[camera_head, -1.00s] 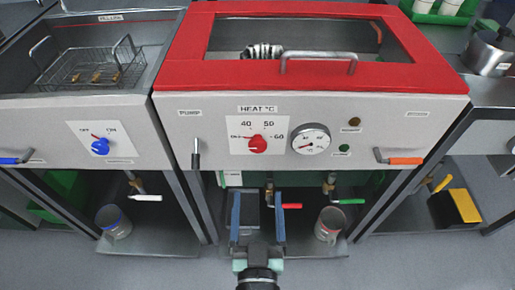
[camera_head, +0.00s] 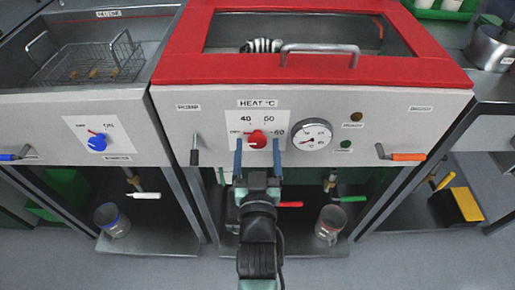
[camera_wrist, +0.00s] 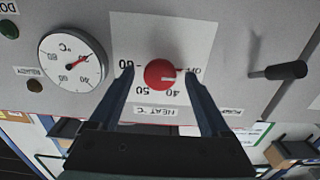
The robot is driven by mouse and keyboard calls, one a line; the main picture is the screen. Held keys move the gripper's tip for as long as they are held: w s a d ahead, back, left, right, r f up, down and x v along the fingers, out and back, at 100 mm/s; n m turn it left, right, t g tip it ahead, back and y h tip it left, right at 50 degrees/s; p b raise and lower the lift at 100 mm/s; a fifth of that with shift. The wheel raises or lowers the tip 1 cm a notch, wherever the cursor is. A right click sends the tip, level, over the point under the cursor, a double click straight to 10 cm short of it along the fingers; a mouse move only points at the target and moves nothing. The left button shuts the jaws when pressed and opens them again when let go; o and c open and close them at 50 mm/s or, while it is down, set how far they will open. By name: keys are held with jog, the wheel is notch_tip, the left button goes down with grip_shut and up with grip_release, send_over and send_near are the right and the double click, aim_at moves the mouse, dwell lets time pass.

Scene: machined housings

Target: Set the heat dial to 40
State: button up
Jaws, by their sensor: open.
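The red heat dial (camera_head: 257,138) sits on a white scale plate under the HEAT °C label, with marks for off, 40, 50 and 60. In the wrist view the open fingertips (camera_wrist: 158,80) flank the knob with a gap on both sides. Whether the fingers reach past the knob's face is hard to tell.
A round temperature gauge (camera_head: 312,134) is right of the dial. A black-handled lever (camera_head: 195,150) is left of it, and an orange-handled lever (camera_head: 405,156) is farther right. A blue dial (camera_head: 97,142) is on the left unit. The red lid (camera_head: 310,74) is above.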

jog(key=shift+c, duration=0.2)
grip_shut()
dwell(0.3)
jog(key=m+p, duration=0.2)
jog(key=m, duration=0.4)
jog(key=shift+r+m+p, duration=0.1)
jog(key=shift+m+p, duration=0.2)
jog(key=m+p, duration=0.1)
jog(key=m, duration=0.4)
dwell(0.4)
jog(key=shift+o, duration=0.2)
grip_release()
